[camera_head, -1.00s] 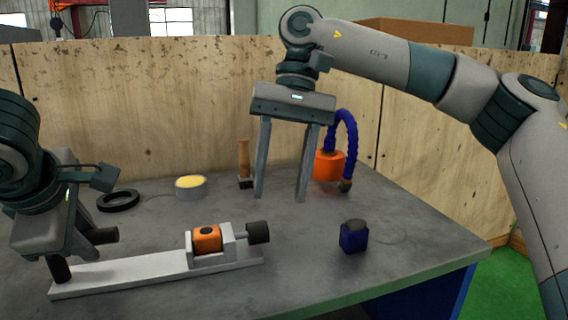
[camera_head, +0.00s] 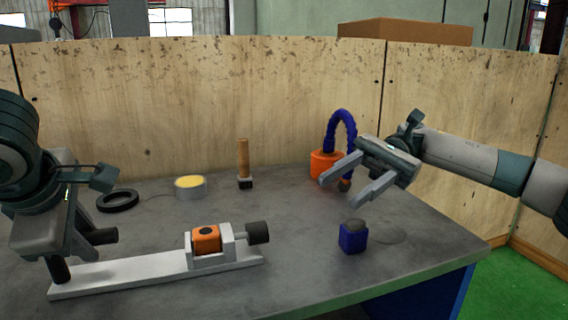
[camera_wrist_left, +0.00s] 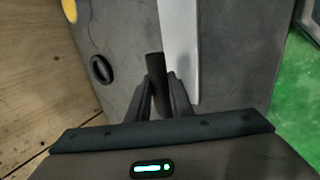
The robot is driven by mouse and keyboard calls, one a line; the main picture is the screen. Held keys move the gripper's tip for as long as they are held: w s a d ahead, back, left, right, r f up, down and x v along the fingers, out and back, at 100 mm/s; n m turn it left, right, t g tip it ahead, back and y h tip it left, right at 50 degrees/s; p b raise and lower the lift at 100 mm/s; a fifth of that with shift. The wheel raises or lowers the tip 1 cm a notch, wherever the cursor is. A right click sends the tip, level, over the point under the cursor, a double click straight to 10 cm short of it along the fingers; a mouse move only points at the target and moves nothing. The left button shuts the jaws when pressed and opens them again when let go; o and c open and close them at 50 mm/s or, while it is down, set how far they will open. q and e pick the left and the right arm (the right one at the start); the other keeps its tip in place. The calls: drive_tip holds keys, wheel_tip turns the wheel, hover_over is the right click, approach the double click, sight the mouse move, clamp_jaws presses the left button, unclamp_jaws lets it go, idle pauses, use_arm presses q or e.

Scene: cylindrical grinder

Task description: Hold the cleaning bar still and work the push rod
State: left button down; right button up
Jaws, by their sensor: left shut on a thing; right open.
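The cleaning bar, a long pale grey bar (camera_head: 130,277), lies along the front of the table; it also shows in the left wrist view (camera_wrist_left: 181,45). An orange block with a dark round top (camera_head: 206,239) sits in its bracket near the right end. The push rod seems to be the short rod with a black knob (camera_head: 258,232) at that end. My left gripper (camera_head: 75,258) is at the bar's left end, shut on a dark upright handle (camera_wrist_left: 155,68) between its fingers. My right gripper (camera_head: 346,183) is open and empty, above the table's right side, apart from the knob.
A navy block with a grey top (camera_head: 353,238) stands right of the knob. An orange pot with a blue hose (camera_head: 325,166) is behind my right gripper. A wooden-handled tool (camera_head: 244,162), a yellow-topped tin (camera_head: 190,187) and a black ring (camera_head: 118,201) stand behind the bar.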

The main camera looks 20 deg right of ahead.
drive_tip(key=w+d+m+t+y, duration=0.2)
drive_tip(key=d+m+t+y, duration=0.5)
drive_tip(key=d, duration=0.6)
drive_tip(key=m, duration=0.2)
drive_tip(key=shift+d+m, duration=0.2)
drive_tip(key=shift+m, duration=0.1)
drive_tip(key=shift+c, duration=1.4)
drive_tip(key=shift+a, duration=0.1)
